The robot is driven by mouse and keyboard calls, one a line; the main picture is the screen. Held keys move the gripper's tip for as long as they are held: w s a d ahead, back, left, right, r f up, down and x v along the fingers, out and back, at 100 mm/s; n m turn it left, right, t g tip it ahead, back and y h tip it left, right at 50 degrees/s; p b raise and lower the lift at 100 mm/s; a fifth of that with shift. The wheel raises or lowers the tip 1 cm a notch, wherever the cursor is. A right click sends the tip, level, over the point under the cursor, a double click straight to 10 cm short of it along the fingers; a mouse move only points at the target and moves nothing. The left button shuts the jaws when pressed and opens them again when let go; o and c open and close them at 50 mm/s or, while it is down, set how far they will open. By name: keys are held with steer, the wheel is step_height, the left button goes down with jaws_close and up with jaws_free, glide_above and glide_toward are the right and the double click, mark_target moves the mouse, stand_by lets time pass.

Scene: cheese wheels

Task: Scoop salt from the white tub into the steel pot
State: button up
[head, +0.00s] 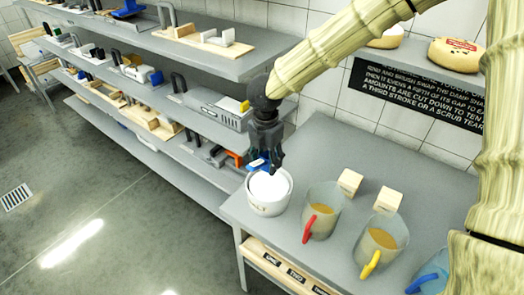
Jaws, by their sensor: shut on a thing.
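The white tub (268,207) stands on the left end of the grey table, with white salt (268,186) showing inside. My gripper (266,166) points down right over the tub's back rim. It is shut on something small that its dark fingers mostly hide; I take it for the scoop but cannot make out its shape. A blue patch shows beside the fingers, and I cannot tell whether it belongs to the held thing or to the shelf behind. I cannot see whether the held thing carries salt. I cannot make out a steel pot in this view.
Clear jugs with a red handle (310,229), a yellow handle (370,265) and a blue handle (422,282) stand right of the tub. Two wooden blocks (349,182) (387,199) sit behind them. Loaded grey shelves (210,55) run along the wall at left.

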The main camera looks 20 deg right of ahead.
mark_target(267, 170)
steer(key=shift+s+b, duration=0.7)
steer(key=shift+s, duration=0.85)
steer(key=w+f, duration=0.1)
steer(key=w+f+b, duration=0.1)
steer(key=f, duration=0.1)
steer(key=shift+w+a+f, duration=0.1)
steer(key=shift+w, duration=0.2)
steer(key=shift+f+b, duration=0.2)
steer(key=shift+b, duration=0.1)
steer(key=shift+s+f+b, duration=0.25)
steer(key=shift+s+b, duration=0.35)
steer(key=shift+s, duration=0.15)
steer(key=shift+w+f, duration=0.2)
steer(key=shift+f, duration=0.65)
steer(key=shift+w+r+p, duration=0.15)
steer(key=shift+r+p, duration=0.35)
steer(key=shift+r, duration=0.1)
steer(key=shift+r+p, duration=2.5)
steer(key=shift+r, duration=0.75)
